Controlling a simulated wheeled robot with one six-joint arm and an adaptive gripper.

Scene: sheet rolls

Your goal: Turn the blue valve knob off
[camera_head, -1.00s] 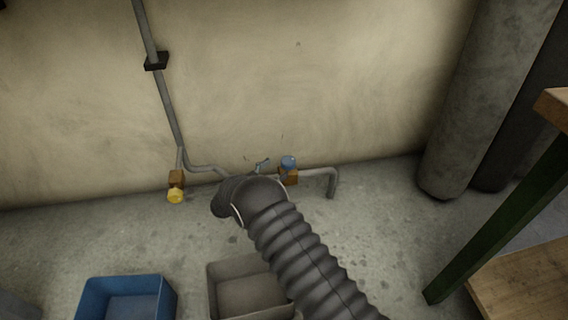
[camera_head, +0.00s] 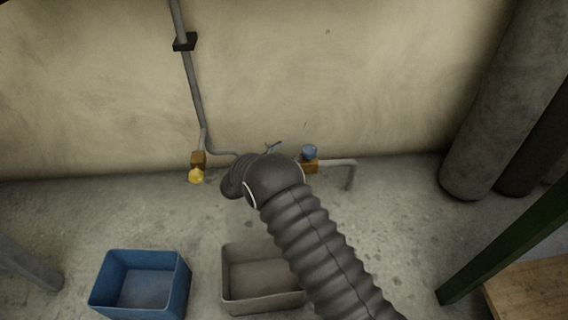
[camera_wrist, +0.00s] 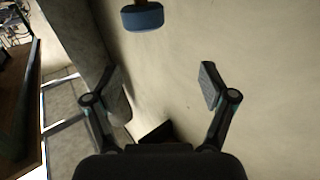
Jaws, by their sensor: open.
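The blue valve knob (camera_head: 309,152) sits on a brass-coloured valve body (camera_head: 309,166) on the pipe low along the wall, just right of my arm's end in the head view. In the wrist view the blue knob (camera_wrist: 143,17) is at the top, beyond the fingertips and apart from them. My gripper (camera_wrist: 158,80) is open and empty, its two fingers spread wide. In the head view my arm hides most of the gripper; only a small part shows at the wall, left of the knob. A yellow knob (camera_head: 196,176) is on another valve further left.
A blue bin (camera_head: 178,290) and a grey bin (camera_head: 229,285) stand on the floor in front. Grey pipe (camera_head: 194,90) runs down the wall.

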